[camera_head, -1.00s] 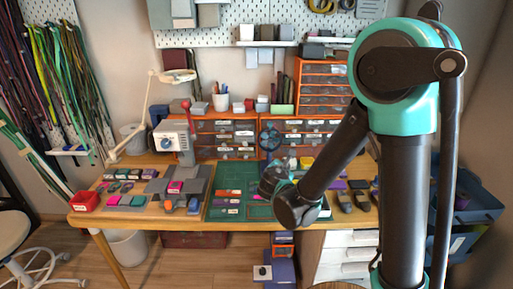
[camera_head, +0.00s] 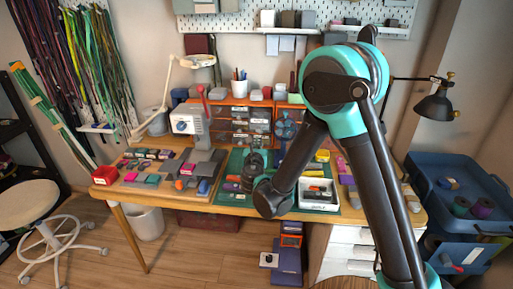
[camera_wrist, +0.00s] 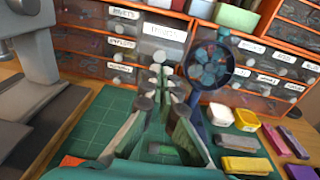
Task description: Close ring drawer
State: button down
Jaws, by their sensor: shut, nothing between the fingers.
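An orange-framed drawer unit (camera_head: 235,112) with clear fronts and white labels stands at the back of the bench. In the wrist view, one drawer with a larger white label (camera_wrist: 163,29) sits in the upper middle and seems to stick out beyond its neighbours. I cannot read its label, so I cannot tell if it is the ring drawer. My gripper (camera_wrist: 161,80) is shut and empty, pointing at the unit from above the green mat, apparently short of the drawer fronts. In the head view my gripper (camera_head: 256,156) is small and partly hidden by my arm.
A small blue fan (camera_wrist: 208,66) stands just right of my gripper, close to the drawers. A grey machine (camera_wrist: 32,75) is on the left. The green cutting mat (camera_wrist: 92,125) lies below, with several small coloured items at the right.

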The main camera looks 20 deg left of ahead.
aim_at(259, 131)
jog(key=shift+x, duration=3.05)
jog(key=x, duration=1.1)
jog(key=shift+w+d+r, duration=0.2)
jog(key=shift+w+r, duration=0.1)
jog(key=shift+w, duration=0.15)
jog(key=shift+w+r, duration=0.1)
jog(key=shift+w, duration=0.2)
